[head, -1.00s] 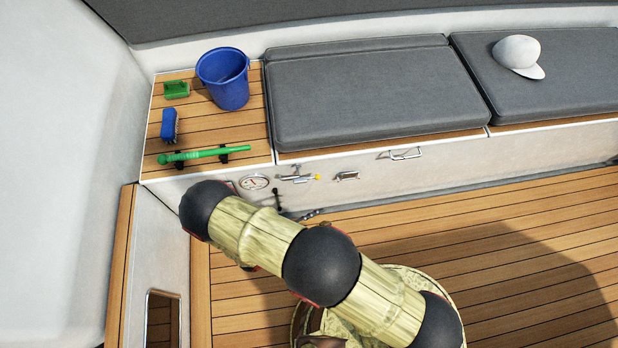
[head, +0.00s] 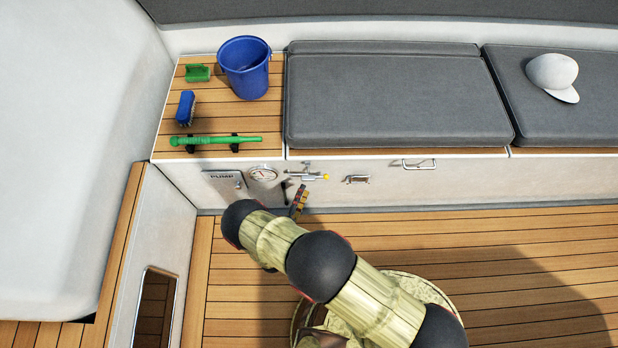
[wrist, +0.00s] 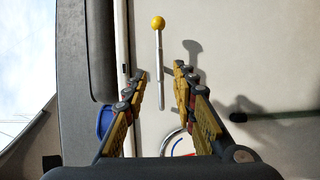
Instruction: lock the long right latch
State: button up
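A long metal latch lever (head: 308,176) with a yellow ball tip is mounted on the white locker front below the left end of the seat; I take it as the latch. In the wrist view the lever (wrist: 160,75) lies in line with the gap between my fingers, its yellow ball beyond the tips. My gripper (wrist: 160,76) is open, with one finger on each side and a visible gap to the lever. In the head view my gripper (head: 299,202) shows just below the lever, partly hidden by my arm. Whether it touches anything is unclear.
A round gauge (head: 263,174) and a pump plate (head: 225,182) lie left of the lever. Two small handles (head: 357,179) (head: 420,164) sit to its right. A blue bucket (head: 245,68), blue brush (head: 186,107) and green bar (head: 215,140) rest above. The wooden floor (head: 490,240) is clear.

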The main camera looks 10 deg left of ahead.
aim_at(308, 177)
jog(key=shift+w+d+b, duration=0.2)
jog(key=shift+w+b, duration=0.15)
jog(key=shift+w, duration=0.85)
jog(key=shift+w+d+b, duration=0.15)
jog(key=shift+w+b, duration=0.2)
jog(key=shift+w, duration=0.8)
jog(key=shift+w+d+b, duration=0.2)
jog(key=shift+w+b, duration=0.15)
jog(key=shift+w, duration=0.85)
jog(key=shift+c, duration=0.4)
grip_shut()
